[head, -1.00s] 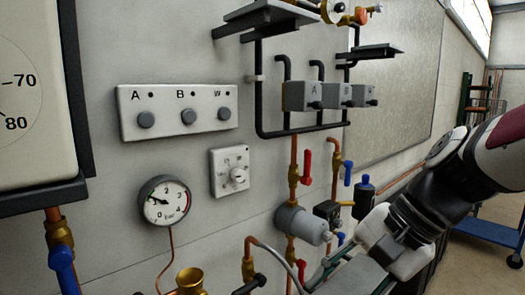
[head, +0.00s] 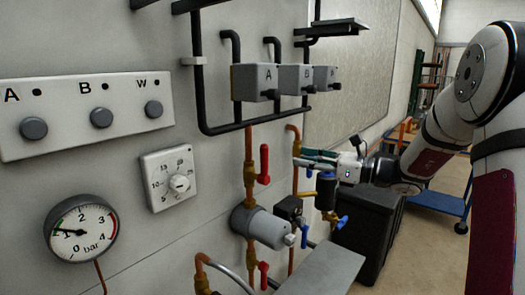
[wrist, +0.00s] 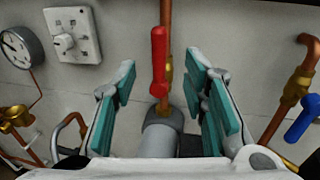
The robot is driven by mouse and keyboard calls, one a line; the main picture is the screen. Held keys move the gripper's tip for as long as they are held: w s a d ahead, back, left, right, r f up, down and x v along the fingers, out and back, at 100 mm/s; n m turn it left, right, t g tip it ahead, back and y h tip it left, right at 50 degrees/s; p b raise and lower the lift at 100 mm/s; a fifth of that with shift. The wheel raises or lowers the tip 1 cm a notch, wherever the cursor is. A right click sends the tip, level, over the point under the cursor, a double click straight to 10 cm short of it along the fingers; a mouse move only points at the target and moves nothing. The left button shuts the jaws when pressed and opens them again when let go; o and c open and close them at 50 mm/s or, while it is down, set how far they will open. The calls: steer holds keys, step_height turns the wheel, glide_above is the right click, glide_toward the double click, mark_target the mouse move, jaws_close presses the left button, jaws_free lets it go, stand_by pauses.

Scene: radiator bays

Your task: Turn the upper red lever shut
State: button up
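The upper red lever (head: 264,164) stands upright along the copper pipe (head: 249,150), under the grey box marked A. In the wrist view the red lever (wrist: 158,60) shows ahead, between the two teal-padded fingers and a little beyond their tips. My gripper (head: 302,158) is open and empty, to the right of the lever in the head view and pointing at the wall pipes. In the wrist view my gripper (wrist: 162,78) has a wide gap between its pads. I see no contact with the lever.
A grey cylinder (head: 262,227) sits below the lever, with a lower red lever (head: 263,275) under it. A second copper pipe with a blue lever (wrist: 302,118) is to the right. The round gauge (head: 81,230) and dial plate (head: 168,178) are left.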

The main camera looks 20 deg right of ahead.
steer(key=p, duration=0.1)
glide_above(264, 174)
steer(key=w, duration=0.1)
steer(key=shift+d, duration=0.15)
jaws_close()
